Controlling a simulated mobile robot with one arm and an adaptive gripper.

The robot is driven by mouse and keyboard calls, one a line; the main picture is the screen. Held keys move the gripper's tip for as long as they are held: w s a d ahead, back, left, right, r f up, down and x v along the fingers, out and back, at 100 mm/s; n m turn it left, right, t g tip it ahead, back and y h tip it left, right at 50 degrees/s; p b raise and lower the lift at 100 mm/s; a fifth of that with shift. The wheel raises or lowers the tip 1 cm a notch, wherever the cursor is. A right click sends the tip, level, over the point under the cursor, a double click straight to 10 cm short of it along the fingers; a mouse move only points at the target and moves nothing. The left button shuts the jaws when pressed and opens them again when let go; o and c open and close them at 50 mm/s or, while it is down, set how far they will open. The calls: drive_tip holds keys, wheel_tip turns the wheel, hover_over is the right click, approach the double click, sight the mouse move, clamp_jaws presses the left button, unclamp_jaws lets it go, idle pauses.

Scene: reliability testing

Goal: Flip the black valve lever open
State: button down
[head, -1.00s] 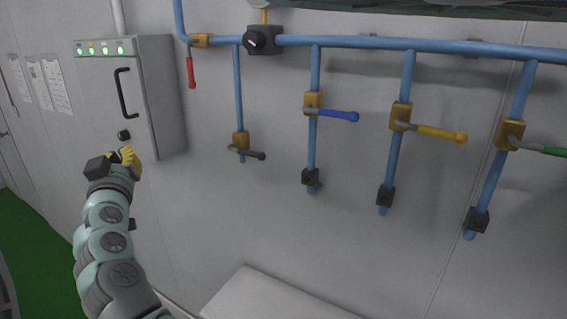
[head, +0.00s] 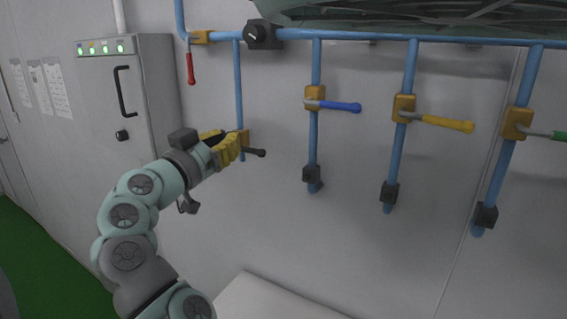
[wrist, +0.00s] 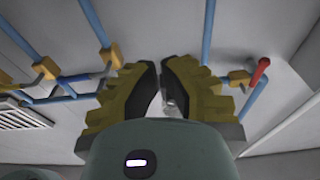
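The black lever (head: 254,152) sticks out to the right from a yellow-brown valve (head: 244,138) low on a vertical blue pipe. My gripper (head: 234,142), with yellow and black fingers, is in front of this valve in the head view and covers part of it and the lever's inner end. In the wrist view my gripper (wrist: 162,75) has a narrow gap between its fingertips. A small greyish piece shows in this gap; I cannot tell whether it is part of the lever. Contact with the lever cannot be made out.
A red lever (head: 190,68) hangs at upper left. Blue (head: 340,106), yellow (head: 448,124) and green (head: 560,135) levers are on pipes to the right. A grey cabinet (head: 158,95) stands at left. A pale surface (head: 265,300) lies below.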

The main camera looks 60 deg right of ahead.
drive_tip(key=d+p, duration=0.2)
drive_tip(key=d, duration=0.1)
drive_tip(key=d+r+p, duration=0.1)
drive_tip(key=d+p, duration=0.4)
drive_tip(key=d, duration=0.1)
drive_tip(key=shift+w+d+r, duration=0.3)
drive_tip(key=shift+w+d, duration=0.05)
drive_tip(key=shift+w, duration=0.05)
drive_tip(key=f, duration=0.1)
drive_tip(key=f+p, duration=0.2)
drive_tip(key=f, duration=0.1)
drive_tip(key=shift+a+f, duration=0.1)
drive_tip(key=shift+a, duration=0.25)
drive_tip(key=shift+f, duration=0.15)
